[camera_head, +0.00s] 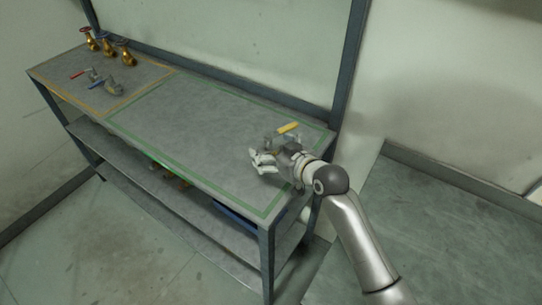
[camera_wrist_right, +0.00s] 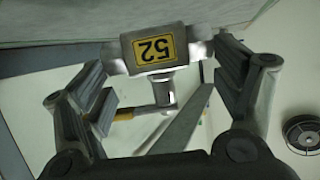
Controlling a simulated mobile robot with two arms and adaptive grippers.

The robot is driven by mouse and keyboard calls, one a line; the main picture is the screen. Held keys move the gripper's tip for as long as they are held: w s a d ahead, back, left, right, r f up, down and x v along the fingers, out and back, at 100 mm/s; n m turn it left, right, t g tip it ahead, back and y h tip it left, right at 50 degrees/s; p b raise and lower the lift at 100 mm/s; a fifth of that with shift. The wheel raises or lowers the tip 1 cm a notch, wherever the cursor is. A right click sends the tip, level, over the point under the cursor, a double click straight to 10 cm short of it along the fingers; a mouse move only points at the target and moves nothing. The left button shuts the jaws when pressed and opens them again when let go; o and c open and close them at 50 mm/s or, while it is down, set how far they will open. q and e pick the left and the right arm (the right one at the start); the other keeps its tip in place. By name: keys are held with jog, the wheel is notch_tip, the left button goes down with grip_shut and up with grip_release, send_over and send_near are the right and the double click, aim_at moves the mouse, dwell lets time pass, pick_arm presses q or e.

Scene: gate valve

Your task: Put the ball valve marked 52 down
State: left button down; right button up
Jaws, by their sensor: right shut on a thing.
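The ball valve marked 52 (camera_wrist_right: 155,48) is a grey metal body with a yellow number label, upside down in the right wrist view. In the head view the valve's yellow handle (camera_head: 288,127) shows beside my right gripper (camera_head: 268,158), and the hand partly hides the grey body. My right gripper is shut on this valve; its fingers stand on both sides of the body in the right wrist view (camera_wrist_right: 165,85). The valve is over the right end of the green-outlined bench area (camera_head: 190,125). I cannot tell whether it touches the top. My left gripper is not in view.
The green-outlined area's middle is clear. Items sit on a shelf below.

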jog(key=shift+w+a+f, duration=0.15)
jog(key=shift+w+f, duration=0.1)
jog(key=shift+w, duration=0.1)
jog(key=shift+w+f+p, duration=0.15)
jog(key=shift+f+p, duration=0.4)
jog(key=shift+f, duration=1.15)
jog(key=shift+f, duration=0.2)
jog(key=o, duration=1.3)
